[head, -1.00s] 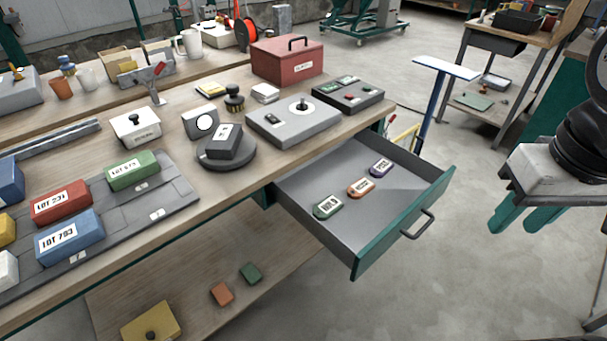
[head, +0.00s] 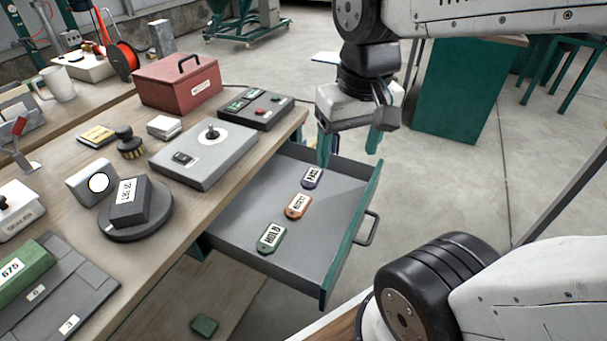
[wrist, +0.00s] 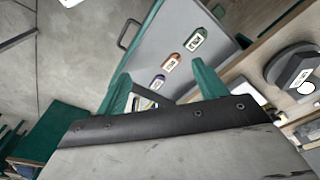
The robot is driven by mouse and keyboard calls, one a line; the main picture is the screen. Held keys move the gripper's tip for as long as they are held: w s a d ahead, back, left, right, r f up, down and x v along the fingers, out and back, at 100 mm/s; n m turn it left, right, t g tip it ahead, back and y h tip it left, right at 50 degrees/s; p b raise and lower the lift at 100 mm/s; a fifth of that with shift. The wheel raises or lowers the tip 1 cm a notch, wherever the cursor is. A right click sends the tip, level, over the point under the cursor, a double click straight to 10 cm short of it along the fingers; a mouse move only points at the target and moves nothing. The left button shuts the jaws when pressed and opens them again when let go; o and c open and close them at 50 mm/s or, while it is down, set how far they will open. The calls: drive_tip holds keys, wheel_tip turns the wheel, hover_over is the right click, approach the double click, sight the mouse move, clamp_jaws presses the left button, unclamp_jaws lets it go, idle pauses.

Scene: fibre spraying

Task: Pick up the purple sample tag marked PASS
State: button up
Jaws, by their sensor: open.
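The purple sample tag (head: 312,178) lies flat in the open drawer (head: 333,222), the farthest of three tags in a row. In the wrist view the purple tag (wrist: 158,82) shows just beyond and between my fingertips. The orange tag (head: 298,206) lies in the middle and the green HOLD tag (head: 271,238) nearest. My gripper (head: 349,148) is open and empty, its two green fingers pointing down above the far end of the drawer. In the wrist view my gripper (wrist: 161,82) shows both fingers apart. The tag lettering is small and hard to read.
The workbench (head: 85,208) left of the drawer carries a grey box with a knob (head: 203,155), a button box (head: 256,109) and a red toolbox (head: 178,80). The drawer's green front has a handle (head: 368,229). Open floor lies right of it.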

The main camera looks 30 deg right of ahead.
drive_tip(key=w+d+f+m, duration=0.2)
drive_tip(key=w+f+m, duration=0.15)
drive_tip(key=w, duration=0.75)
drive_tip(key=m+g, duration=0.1)
drive_tip(key=m, duration=0.4)
hover_over(312, 177)
drive_tip(key=a, duration=0.1)
wheel_tip(312, 177, down, 20)
drive_tip(key=r, duration=0.1)
drive_tip(key=shift+m, duration=0.25)
drive_tip(key=f, duration=0.5)
drive_tip(key=d+f, duration=0.1)
drive_tip(key=f, duration=0.2)
drive_tip(key=shift+w+f, duration=0.1)
drive_tip(key=shift+f, duration=0.4)
drive_tip(key=c, duration=1.1)
